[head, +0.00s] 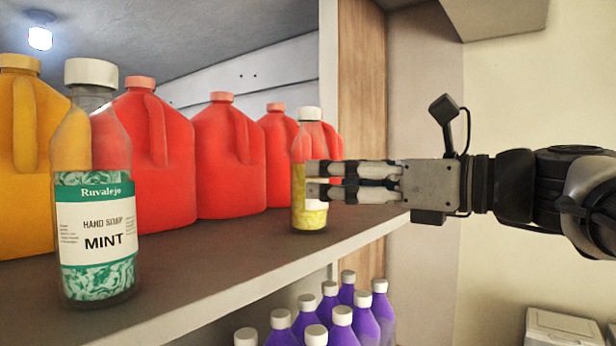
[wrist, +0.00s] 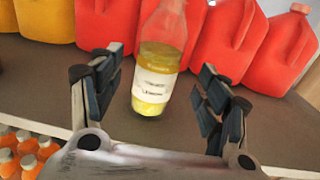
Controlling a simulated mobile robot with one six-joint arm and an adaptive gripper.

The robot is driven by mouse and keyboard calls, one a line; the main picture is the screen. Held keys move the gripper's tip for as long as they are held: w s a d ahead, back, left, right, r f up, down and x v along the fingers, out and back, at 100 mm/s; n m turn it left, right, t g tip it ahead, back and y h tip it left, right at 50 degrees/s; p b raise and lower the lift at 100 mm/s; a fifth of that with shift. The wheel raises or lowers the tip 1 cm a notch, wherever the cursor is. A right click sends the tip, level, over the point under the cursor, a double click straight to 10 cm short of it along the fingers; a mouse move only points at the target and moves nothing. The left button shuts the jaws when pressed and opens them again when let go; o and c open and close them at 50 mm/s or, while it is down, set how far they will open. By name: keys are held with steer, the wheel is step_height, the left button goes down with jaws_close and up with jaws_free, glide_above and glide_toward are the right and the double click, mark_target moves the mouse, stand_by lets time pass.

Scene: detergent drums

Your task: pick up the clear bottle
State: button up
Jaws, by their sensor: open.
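A clear bottle with a white cap and a yellow label (head: 310,218) stands upright on the shelf, near its right end. It also shows in the wrist view (wrist: 153,88), between my two fingers. My gripper (head: 310,180) reaches in from the right, open, and its fingers cover part of the bottle's middle in the head view. I cannot tell whether either finger touches it. Another clear bottle, with a white cap and a green-and-white mint hand soap label (head: 97,225), stands upright at the left front of the shelf, away from my gripper.
Red jugs (head: 229,158) stand in a row behind the bottles, with a yellow jug (head: 25,150) at the left. The shelf (head: 215,262) is clear between the two bottles. Purple bottles (head: 340,330) stand below it. A wooden panel (head: 361,90) rises behind its right end.

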steer(key=x, duration=0.2)
steer(key=p+x, duration=0.1)
steer(key=x, duration=0.2)
steer(key=shift+a+r, duration=0.25)
steer(key=shift+a, duration=0.05)
steer(key=shift+s+d, duration=0.1)
steer(key=shift+c, duration=0.4)
steer(key=c, duration=1.3)
